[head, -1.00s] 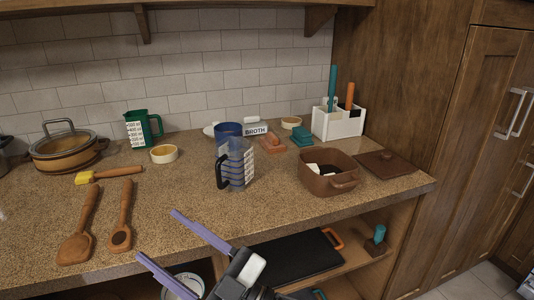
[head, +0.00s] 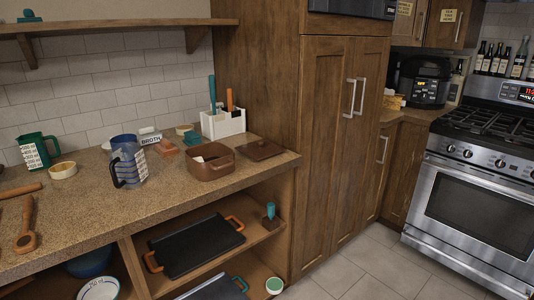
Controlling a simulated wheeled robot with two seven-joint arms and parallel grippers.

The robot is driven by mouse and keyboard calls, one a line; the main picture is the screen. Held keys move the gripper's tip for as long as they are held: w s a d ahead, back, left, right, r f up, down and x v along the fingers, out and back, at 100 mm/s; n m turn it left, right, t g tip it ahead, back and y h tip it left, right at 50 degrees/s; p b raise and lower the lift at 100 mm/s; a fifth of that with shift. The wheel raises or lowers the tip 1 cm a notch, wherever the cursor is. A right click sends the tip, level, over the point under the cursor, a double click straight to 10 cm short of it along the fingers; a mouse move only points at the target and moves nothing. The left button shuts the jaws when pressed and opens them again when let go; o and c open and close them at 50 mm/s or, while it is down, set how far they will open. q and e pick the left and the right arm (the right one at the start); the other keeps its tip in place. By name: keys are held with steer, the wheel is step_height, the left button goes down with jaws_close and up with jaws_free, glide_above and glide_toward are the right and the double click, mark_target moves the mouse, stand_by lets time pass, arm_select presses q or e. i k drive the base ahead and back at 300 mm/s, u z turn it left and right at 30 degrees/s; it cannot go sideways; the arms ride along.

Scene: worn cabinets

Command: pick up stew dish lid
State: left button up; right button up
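The stew dish lid is a flat brown square lid with a small knob (head: 261,149). It lies on the counter near its right end, in the head view. The brown stew dish (head: 208,168) stands just left of it, uncovered, with something pale inside. Neither of my grippers is in the head view.
The speckled counter (head: 215,195) has free room in front of the dish. A white caddy (head: 222,124), a measuring jug (head: 129,164) and the BROTH label (head: 151,139) stand nearby. A tall wooden cabinet (head: 335,150) borders the counter's right end. An oven (head: 470,200) stands far right.

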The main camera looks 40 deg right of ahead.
mark_target(261, 149)
steer(key=z, duration=0.2)
steer(key=i, duration=0.9)
steer(key=z, duration=1.05)
steer(key=i, duration=0.25)
steer(key=z, duration=0.2)
